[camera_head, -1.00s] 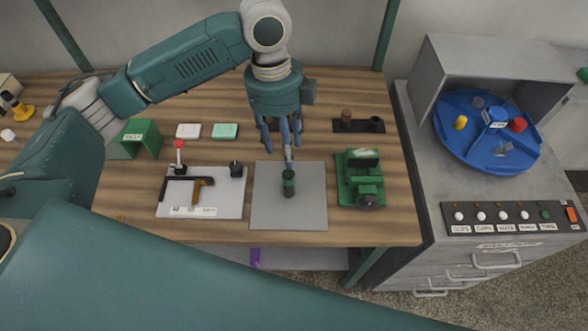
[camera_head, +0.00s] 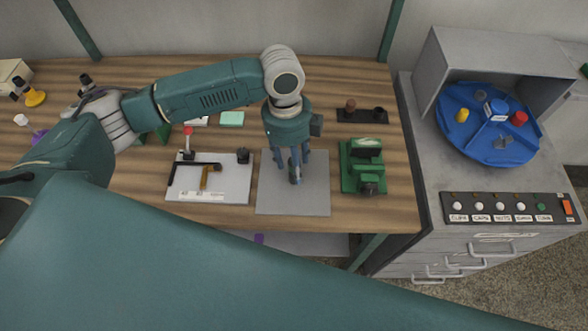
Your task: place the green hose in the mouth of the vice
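The green vice (camera_head: 363,165) stands on the wooden bench, right of a grey mat (camera_head: 308,203). My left gripper (camera_head: 294,168) points down over this mat, left of the vice and apart from it. Its fingers are low, at the spot where the dark green hose stood upright. The hose is now almost wholly hidden by the fingers, and I cannot tell whether they are shut on it. My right gripper is out of view.
A white board (camera_head: 221,192) with a black and an orange piece lies left of the mat. A black holder (camera_head: 362,116) is behind the vice. A grey cabinet with a blue turntable (camera_head: 462,137) and a button panel (camera_head: 505,207) stand at right.

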